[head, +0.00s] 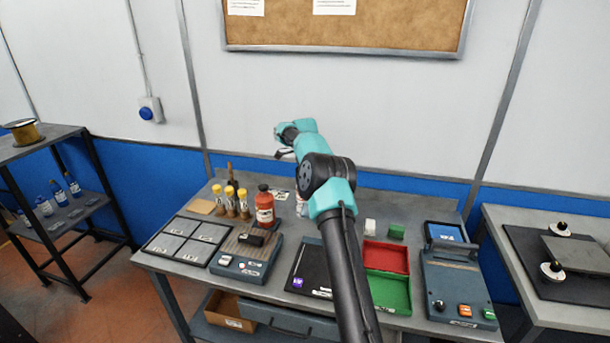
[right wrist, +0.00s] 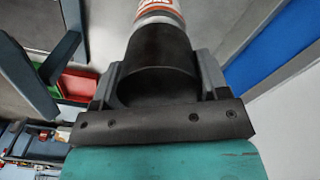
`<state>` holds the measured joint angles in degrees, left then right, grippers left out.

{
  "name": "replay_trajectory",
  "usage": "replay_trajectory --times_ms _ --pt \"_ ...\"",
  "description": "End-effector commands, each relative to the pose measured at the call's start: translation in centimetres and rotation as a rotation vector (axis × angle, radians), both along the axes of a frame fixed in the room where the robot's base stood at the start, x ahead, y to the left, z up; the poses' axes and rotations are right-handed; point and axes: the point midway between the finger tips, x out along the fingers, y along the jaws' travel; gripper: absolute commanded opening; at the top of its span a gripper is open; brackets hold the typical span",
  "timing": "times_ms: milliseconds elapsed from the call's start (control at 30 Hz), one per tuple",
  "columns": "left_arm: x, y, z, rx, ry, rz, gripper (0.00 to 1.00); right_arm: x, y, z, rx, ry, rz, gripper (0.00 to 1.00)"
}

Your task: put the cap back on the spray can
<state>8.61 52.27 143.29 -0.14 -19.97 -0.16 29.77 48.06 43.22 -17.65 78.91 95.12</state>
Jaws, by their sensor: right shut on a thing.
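My right gripper (head: 280,148) is raised above the back of the bench in the head view. In the right wrist view its fingers are shut on a black round cap (right wrist: 158,48). The spray can (right wrist: 160,14), white with an orange-red label, shows just beyond the cap, cut off by the top edge. I cannot tell whether cap and can touch. In the head view a white and red can (head: 302,208) stands at the back of the bench, mostly hidden behind my right arm. My left gripper is out of view.
A red bottle (head: 264,207) and several yellow-capped vials (head: 230,203) stand left of the can. A grey device (head: 243,262), a black pad (head: 312,272), a red tray (head: 386,256) and a green tray (head: 388,291) fill the front and right.

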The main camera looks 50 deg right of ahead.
Motion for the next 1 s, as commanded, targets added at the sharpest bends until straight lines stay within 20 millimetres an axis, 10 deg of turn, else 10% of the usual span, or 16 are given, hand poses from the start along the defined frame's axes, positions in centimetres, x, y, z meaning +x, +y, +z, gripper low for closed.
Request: replay_trajectory --times_ms 33,67,367,1000 --pt "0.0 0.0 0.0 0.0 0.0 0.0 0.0 0.0 0.0 0.01 0.0 0.0 0.0 0.46" --pt "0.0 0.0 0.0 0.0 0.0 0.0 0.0 0.0 0.0 0.01 0.0 0.0 0.0 0.69" --pt "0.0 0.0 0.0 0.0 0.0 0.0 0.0 0.0 0.0 0.01 0.0 0.0 0.0 0.98" --pt "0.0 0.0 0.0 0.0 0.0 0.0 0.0 0.01 0.0 0.73 0.0 0.0 0.0 1.0"
